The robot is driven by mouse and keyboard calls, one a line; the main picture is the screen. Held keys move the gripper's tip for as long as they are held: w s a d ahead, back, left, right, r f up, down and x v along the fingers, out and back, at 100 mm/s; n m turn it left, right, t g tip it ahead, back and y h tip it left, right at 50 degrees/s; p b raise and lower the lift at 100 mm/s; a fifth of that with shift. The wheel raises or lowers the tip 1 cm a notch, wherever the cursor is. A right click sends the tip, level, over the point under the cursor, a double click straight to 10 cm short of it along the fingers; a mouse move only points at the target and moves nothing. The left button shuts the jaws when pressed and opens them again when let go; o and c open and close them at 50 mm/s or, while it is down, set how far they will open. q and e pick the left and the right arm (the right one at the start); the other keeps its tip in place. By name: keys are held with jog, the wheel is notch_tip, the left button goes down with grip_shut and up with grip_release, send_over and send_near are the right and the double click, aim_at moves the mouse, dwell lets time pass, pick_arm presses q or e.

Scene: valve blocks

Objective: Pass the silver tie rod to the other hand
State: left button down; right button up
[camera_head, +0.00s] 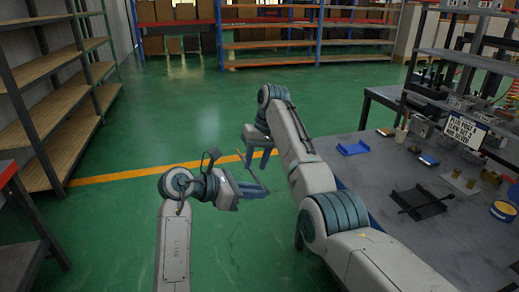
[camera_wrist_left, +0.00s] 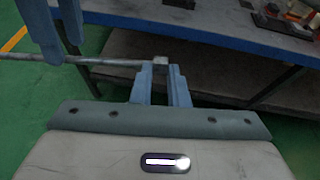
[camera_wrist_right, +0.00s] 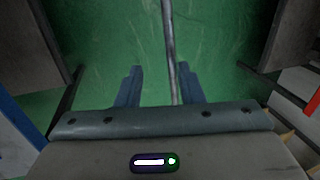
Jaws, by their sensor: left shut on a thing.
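The silver tie rod (camera_wrist_left: 110,62) is a thin grey bar crossing the left part of the left wrist view. My left gripper (camera_wrist_left: 161,72) is shut on its squarish end; in the head view this gripper (camera_head: 264,190) is the lower one. My right gripper (camera_head: 259,162) is just above it in the head view. Its fingers also show at the upper left of the left wrist view, around the rod's far part. In the right wrist view, the right gripper (camera_wrist_right: 158,84) is open, and the rod (camera_wrist_right: 169,45) runs between its fingers, closer to the right finger.
A grey workbench (camera_head: 375,222) stands at the right with a blue tray (camera_head: 353,148), a dark tray (camera_head: 417,203) and a sign (camera_head: 463,130). Wooden shelving (camera_head: 45,125) stands at the left. Green floor is clear around the grippers.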

jog(key=shift+f, duration=0.35)
grip_shut()
pick_arm(q)
jog(key=c, duration=1.3)
grip_release()
